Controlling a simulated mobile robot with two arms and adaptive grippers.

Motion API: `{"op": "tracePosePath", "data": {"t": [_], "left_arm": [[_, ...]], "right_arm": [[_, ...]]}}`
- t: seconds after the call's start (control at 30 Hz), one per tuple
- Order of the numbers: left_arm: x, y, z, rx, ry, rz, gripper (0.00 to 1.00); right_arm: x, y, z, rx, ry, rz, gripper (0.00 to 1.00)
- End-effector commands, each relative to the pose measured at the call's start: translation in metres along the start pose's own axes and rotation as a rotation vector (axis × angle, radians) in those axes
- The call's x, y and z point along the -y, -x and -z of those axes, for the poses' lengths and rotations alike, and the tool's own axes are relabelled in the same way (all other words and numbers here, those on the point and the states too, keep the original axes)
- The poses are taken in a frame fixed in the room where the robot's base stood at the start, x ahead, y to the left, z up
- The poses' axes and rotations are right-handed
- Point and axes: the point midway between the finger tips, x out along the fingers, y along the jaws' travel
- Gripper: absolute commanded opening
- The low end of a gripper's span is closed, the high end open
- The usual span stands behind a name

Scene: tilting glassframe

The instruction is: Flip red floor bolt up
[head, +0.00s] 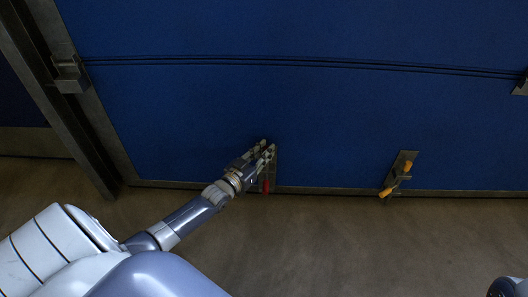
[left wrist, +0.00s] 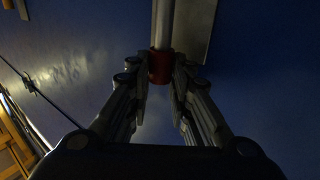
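The red floor bolt (head: 266,185) is at the bottom edge of the blue panel, on a small metal plate (head: 274,164). In the left wrist view its red part (left wrist: 159,68) is a short cylinder on a pale metal rod (left wrist: 163,25). My left gripper (head: 266,148) is at the plate, and its fingers cover part of the bolt. In the left wrist view the fingertips (left wrist: 160,74) are drawn in close on both sides of the red part and appear shut on it. My right gripper is not in view.
The blue panel (head: 330,115) fills the background, with a dark rod (head: 300,61) across it. Another bolt with orange parts (head: 396,180) is on a plate to the right. A metal post (head: 70,115) stands at the left. The brown floor (head: 350,245) in front is clear.

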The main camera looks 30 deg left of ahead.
Motion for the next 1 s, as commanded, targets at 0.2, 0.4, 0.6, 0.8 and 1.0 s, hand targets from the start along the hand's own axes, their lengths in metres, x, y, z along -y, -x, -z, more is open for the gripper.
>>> {"op": "tracePosePath", "data": {"t": [0.2,0.4,0.6,0.8,1.0], "left_arm": [[0.000,-0.001,0.004,-0.009,0.000,-0.001,0.40],[0.000,0.000,0.002,-0.005,0.000,0.000,0.40],[0.000,0.014,0.001,-0.002,0.001,0.000,0.40],[0.000,0.050,0.000,-0.001,0.001,0.000,0.40],[0.000,0.087,0.000,-0.002,0.001,0.000,0.40]], "right_arm": [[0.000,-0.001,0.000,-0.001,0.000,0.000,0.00],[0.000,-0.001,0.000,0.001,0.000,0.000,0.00],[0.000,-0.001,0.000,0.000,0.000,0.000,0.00],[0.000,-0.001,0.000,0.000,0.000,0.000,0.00],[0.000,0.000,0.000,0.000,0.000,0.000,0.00]]}}
